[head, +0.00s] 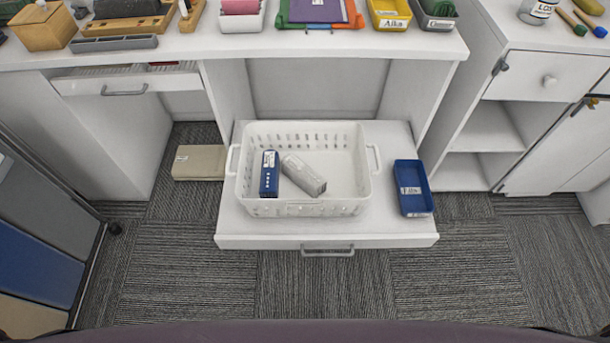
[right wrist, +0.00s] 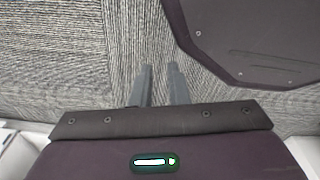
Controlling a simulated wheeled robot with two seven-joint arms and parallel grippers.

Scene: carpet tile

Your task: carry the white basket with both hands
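The white basket (head: 345,207) stands upright on a low white pull-out shelf in the head view. Its loop handles stick out at the left (head: 232,160) and right (head: 375,158) sides. A blue box (head: 269,174) and a grey box (head: 304,176) lie inside it. My right gripper (right wrist: 160,68) shows only in the right wrist view, over carpet. Its two fingers are a little apart with nothing between them, and the basket is not in that view. My left gripper is in neither view.
The low shelf (head: 300,233) also holds a blue tray (head: 412,188) right of the basket. A desk (head: 280,46) with several items overhangs behind. A beige box (head: 199,162) lies on the carpet at left. A cabinet (head: 480,130) stands at right, a grey-blue panel (head: 40,245) at left. Carpet in front is clear.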

